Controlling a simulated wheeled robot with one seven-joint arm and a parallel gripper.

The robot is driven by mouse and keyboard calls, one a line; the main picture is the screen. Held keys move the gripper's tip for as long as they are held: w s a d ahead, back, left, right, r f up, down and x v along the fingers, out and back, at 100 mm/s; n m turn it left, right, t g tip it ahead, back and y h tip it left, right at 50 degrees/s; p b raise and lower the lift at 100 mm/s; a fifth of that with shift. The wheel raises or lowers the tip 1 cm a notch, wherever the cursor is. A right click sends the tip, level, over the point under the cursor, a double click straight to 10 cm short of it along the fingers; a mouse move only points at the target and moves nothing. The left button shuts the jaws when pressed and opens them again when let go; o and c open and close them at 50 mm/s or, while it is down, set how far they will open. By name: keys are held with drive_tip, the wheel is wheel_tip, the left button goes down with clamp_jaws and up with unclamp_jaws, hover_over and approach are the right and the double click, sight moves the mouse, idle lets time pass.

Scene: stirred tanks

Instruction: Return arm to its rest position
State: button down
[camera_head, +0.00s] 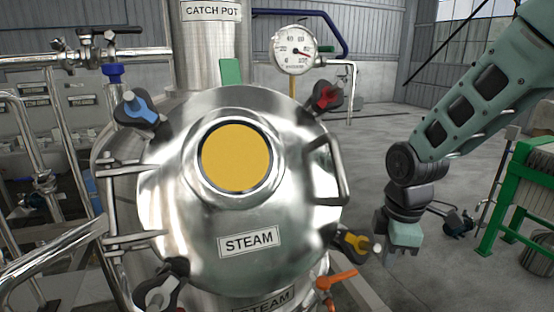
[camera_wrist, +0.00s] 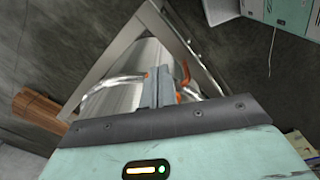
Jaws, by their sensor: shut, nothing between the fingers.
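My gripper (camera_head: 402,250) hangs pointing down at the end of my mint-green arm, to the right of the steel tank (camera_head: 215,215). In the head view its fingers are small and partly hidden by its own body. In the wrist view my gripper (camera_wrist: 158,72) has its two grey fingers together with nothing between them. They overlap the picture of a shiny steel cylinder (camera_wrist: 135,75) beyond; I cannot tell how far apart they are. My arm is bent, coming in from the upper right.
The tank lid carries a blue clamp (camera_head: 140,110), a red clamp (camera_head: 326,96), a yellow clamp (camera_head: 354,246) and a handle (camera_head: 330,170). An orange valve lever (camera_head: 337,280) sits below. A green frame (camera_head: 510,205) stands at right. Open floor (camera_head: 385,130) lies behind.

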drive_tip(key=s+d+r+m+t, duration=0.2)
drive_tip(key=s+d+m, duration=0.7)
drive_tip(key=m, duration=0.7)
drive_tip(key=s+a+f+n+g+b, duration=0.1)
drive_tip(key=s+a+f+n+b, duration=0.3)
drive_tip(key=a, duration=0.5)
drive_tip(key=s+a+f+n+g+b, duration=0.1)
drive_tip(key=s+a+f+n+b, duration=0.3)
drive_tip(key=s+a+f+b, duration=0.3)
drive_tip(key=shift+s+a+g+b, duration=0.4)
drive_tip(key=shift+s+a+b, duration=0.4)
drive_tip(key=shift+a+b, duration=0.4)
drive_tip(key=shift+a, duration=0.15)
